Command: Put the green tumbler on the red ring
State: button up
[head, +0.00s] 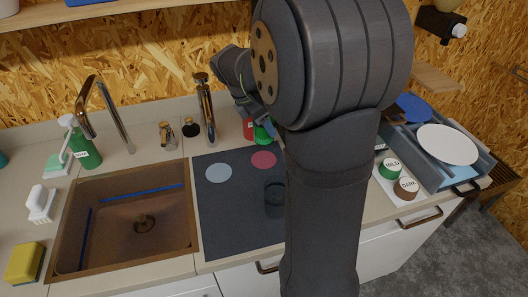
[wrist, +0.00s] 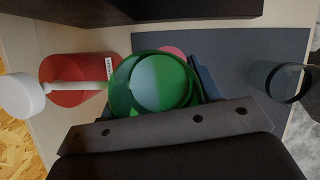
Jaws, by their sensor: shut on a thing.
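The green tumbler (wrist: 122,92) is in my gripper (wrist: 160,98), which is shut on it in the wrist view. In the head view the tumbler (head: 262,134) shows just behind the red ring, partly hidden by my arm. The red ring (head: 263,160) is a flat red disc on the dark mat. In the wrist view only a sliver of the red ring (wrist: 173,50) shows beside the tumbler's rim. I cannot tell how high the tumbler is above the surface.
A red pump bottle (wrist: 68,72) stands close beside the tumbler. The sink (head: 120,205) lies left; a dish rack (head: 455,175) stands right.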

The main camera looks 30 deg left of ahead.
aim_at(254, 129)
notch_tip(254, 129, down, 8)
jog(key=shift+f, duration=0.1)
dwell(0.4)
jog(key=o, duration=1.3)
jog(key=shift+f, duration=0.1)
jog(key=shift+c, duration=0.2)
jog(key=v, duration=1.2)
jog(key=shift+a, duration=0.1)
